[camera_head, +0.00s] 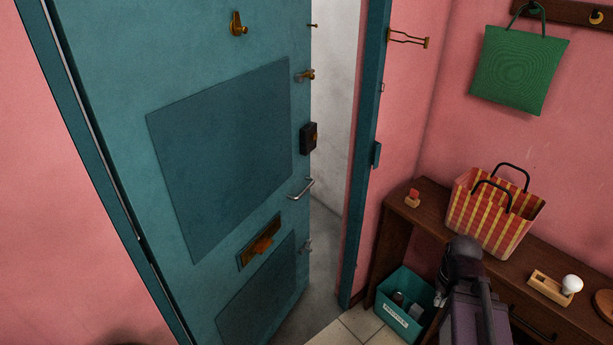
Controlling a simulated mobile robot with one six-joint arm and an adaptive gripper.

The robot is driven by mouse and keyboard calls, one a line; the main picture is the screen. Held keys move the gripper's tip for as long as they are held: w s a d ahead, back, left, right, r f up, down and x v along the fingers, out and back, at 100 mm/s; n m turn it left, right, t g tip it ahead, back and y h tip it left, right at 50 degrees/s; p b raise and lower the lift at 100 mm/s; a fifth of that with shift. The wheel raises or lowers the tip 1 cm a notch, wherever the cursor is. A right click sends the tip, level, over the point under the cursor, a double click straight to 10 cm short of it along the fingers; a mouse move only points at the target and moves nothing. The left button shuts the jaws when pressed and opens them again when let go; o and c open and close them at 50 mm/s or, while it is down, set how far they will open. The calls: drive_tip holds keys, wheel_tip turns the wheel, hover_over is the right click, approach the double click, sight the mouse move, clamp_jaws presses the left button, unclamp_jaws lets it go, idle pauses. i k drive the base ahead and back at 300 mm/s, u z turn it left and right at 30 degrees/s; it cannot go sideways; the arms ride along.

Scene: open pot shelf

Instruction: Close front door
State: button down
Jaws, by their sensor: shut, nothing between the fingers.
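The front door (130,90) is a teal panelled door that stands ajar, its free edge on the right apart from the teal door frame (367,150). A pale wall shows through the gap. The door has a brass letter slot (260,243), a metal pull handle (301,189), a dark lock box (309,138) and a brass knob (305,75). My arm rises at the lower right. My gripper (440,297) shows only as a small grey part beside the arm, mostly hidden, shut and empty. It is well right of the door and does not touch it.
A dark wooden console (400,222) runs along the right wall with a striped bag (492,215) and a light bulb (572,284) on it. A teal bin (386,305) stands on the floor by the frame. A green bag (520,70) hangs above.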

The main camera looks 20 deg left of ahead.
sight(202, 129)
drive_tip(key=u, duration=0.05)
drive_tip(key=i, duration=1.1)
drive_tip(key=u, duration=0.7)
